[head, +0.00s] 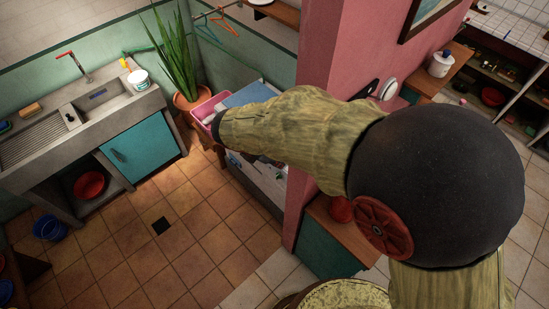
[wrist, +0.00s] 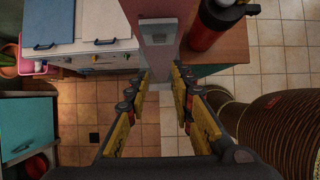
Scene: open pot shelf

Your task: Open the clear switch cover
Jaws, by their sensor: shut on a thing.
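In the wrist view, a pale switch plate (wrist: 158,34) with a small dark mark sits on the narrow pink wall end. The clear cover's outline is hard to make out against it. My gripper (wrist: 164,72) has yellow-padded fingers on both sides of the wall end's lower part, with the tips close to its face. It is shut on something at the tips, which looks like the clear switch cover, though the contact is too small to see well. In the head view my arm hides the gripper and the switch.
The pink wall (head: 318,110) stands beside my arm. A red cylinder (wrist: 207,25) stands on a wooden-topped cabinet (wrist: 232,42) at right. Tiled floor (head: 175,220) is open below.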

